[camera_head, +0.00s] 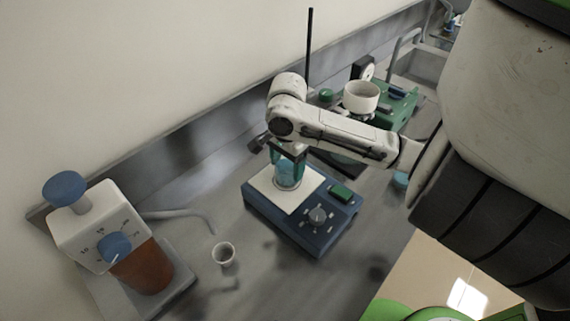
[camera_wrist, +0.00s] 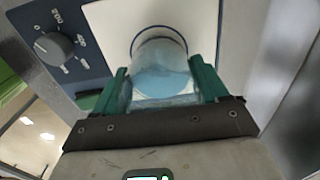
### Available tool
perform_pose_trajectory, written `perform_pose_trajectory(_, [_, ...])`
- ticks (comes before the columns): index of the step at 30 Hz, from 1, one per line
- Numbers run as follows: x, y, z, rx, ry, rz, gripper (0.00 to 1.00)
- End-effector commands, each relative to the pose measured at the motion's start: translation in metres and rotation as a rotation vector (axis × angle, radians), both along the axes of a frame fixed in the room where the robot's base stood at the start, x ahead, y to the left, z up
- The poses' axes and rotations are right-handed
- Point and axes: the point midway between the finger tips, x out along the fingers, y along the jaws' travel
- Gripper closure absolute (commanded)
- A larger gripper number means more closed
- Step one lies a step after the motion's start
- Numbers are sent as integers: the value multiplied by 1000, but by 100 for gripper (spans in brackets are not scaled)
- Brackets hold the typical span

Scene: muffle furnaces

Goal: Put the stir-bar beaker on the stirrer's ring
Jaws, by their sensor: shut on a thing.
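The stir-bar beaker (camera_head: 289,174) is clear glass with blue liquid. It is upright over the white top plate (camera_head: 262,180) of the blue stirrer (camera_head: 318,236). My gripper (camera_head: 288,156) comes down from above and is shut on the beaker. In the wrist view my gripper (camera_wrist: 160,82) has a green finger on each side of the beaker (camera_wrist: 160,62). A dark blue ring (camera_wrist: 158,28) shows around the far side of the beaker's base on the plate. I cannot tell whether the base touches the plate. The stir bar is not visible.
A brown bottle with a white and blue dispenser head (camera_head: 100,235) stands at the left. A small white cup (camera_head: 224,254) is left of the stirrer. A green device (camera_head: 398,106) with a white bowl (camera_head: 361,98) stands behind my arm. A thin dark rod (camera_head: 309,50) rises behind.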

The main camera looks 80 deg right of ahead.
Motion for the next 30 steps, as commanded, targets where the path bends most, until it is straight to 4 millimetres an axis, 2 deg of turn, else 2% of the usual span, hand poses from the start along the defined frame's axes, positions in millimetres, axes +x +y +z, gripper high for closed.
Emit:
perform_pose_trajectory(9, [0, 0, -2, -1, -1, 0, 66])
perform_pose_trajectory(10, [0, 0, -2, -1, 0, 0, 26])
perform_pose_trajectory(18, [0, 0, -1, -1, 0, 1, 2])
perform_pose_trajectory(25, [0, 0, 0, -1, 0, 1, 2])
perform_pose_trajectory(30, [1, 0, 13, -2, -3, 2, 2])
